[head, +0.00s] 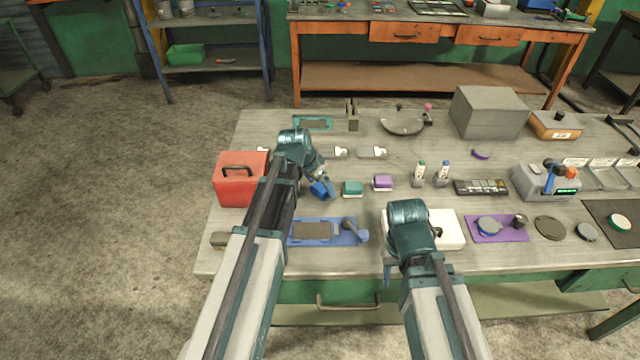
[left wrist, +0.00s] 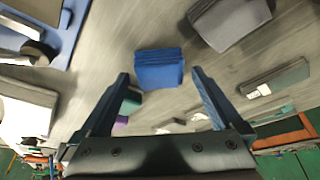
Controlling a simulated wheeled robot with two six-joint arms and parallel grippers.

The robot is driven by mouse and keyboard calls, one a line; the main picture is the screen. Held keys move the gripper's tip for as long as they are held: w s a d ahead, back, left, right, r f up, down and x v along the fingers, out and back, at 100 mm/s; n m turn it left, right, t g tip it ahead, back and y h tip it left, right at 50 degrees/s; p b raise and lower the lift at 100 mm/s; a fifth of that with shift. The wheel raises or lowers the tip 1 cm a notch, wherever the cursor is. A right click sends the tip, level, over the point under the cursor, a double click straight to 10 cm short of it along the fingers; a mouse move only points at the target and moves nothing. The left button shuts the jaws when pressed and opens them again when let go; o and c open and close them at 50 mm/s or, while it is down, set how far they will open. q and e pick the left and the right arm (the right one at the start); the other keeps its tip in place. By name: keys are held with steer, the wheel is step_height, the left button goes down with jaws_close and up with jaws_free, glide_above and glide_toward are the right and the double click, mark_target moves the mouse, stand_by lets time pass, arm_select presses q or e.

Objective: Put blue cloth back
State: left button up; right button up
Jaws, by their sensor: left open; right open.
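A folded blue cloth (head: 319,191) lies on the workbench, left of a teal cloth (head: 352,188) and a purple cloth (head: 383,183). My left gripper (head: 325,184) is over the blue cloth in the head view, and its arm hides part of the bench there. In the left wrist view the blue cloth (left wrist: 158,72) shows between the two spread fingers of this gripper (left wrist: 160,78), with visible gaps on both sides. My right gripper (head: 388,274) is low near the front edge of the bench, by a white tray (head: 450,230), and is mostly hidden by its arm.
A red box (head: 232,190) with a handle stands left of my left arm. A blue mat (head: 335,231) with a dark panel lies in front. A purple mat (head: 488,229) with round parts is at the right. Behind stand bottles (head: 419,174) and a grey box (head: 490,112).

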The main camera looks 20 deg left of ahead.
arm_select(q)
steer(key=shift+p+v, duration=0.75)
steer(key=shift+v, duration=0.05)
steer(key=p+v, duration=1)
steer(key=v, duration=0.1)
steer(key=s+d+f+n+g+y, duration=0.1)
steer(key=s+d+n+g+y, duration=0.1)
steer(key=s+d, duration=1.4)
steer(key=s+g+y, duration=0.1)
steer(key=s+g, duration=0.1)
steer(key=s, duration=0.1)
steer(key=shift+s+f+y, duration=0.2)
steer(key=shift+f+y, duration=0.1)
steer(key=shift+f, duration=0.1)
steer(key=shift+c, duration=0.2)
